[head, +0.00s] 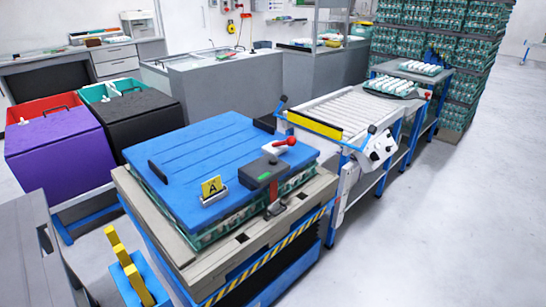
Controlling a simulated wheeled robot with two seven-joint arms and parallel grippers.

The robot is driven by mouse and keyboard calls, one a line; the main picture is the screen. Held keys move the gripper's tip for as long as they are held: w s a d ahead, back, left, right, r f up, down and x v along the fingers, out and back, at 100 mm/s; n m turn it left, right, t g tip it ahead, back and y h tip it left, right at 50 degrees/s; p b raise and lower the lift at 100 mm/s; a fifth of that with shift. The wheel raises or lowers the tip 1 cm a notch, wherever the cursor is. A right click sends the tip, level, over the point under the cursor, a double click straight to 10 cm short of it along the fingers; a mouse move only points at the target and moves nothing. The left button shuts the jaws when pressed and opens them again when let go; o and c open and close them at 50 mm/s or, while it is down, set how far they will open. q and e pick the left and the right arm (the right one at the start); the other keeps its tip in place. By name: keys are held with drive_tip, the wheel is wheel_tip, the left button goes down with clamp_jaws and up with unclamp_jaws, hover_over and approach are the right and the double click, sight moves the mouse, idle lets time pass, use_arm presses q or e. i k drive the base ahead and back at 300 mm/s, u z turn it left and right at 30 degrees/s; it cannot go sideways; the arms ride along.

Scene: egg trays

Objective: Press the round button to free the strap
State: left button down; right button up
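A grey latch box (263,171) with a small green panel sits on the right part of a blue lid (205,150). A dark strap-like piece (274,190) runs down from the box over the lid's edge to a grey and red fitting (275,208) on the wooden base. I cannot make out a separate round button at this size. The lid lies flat on green egg trays (213,233). Neither of my grippers is in view.
The stack stands on a blue cart with a striped edge (268,254). A yellow "A" sign (211,187) is on the lid. A roller conveyor (330,110) stands behind right. Purple (55,147) and black (140,122) bins are left. Floor on the right is clear.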

sight(273, 162)
drive_tip(key=z, duration=0.3)
drive_tip(key=k, duration=0.7)
drive_tip(key=z, duration=0.55)
drive_tip(key=k, duration=0.65)
drive_tip(key=z, duration=0.4)
drive_tip(key=i, duration=3.25)
drive_tip(key=u, duration=1.95)
drive_tip(key=i, duration=1)
drive_tip(key=u, duration=0.85)
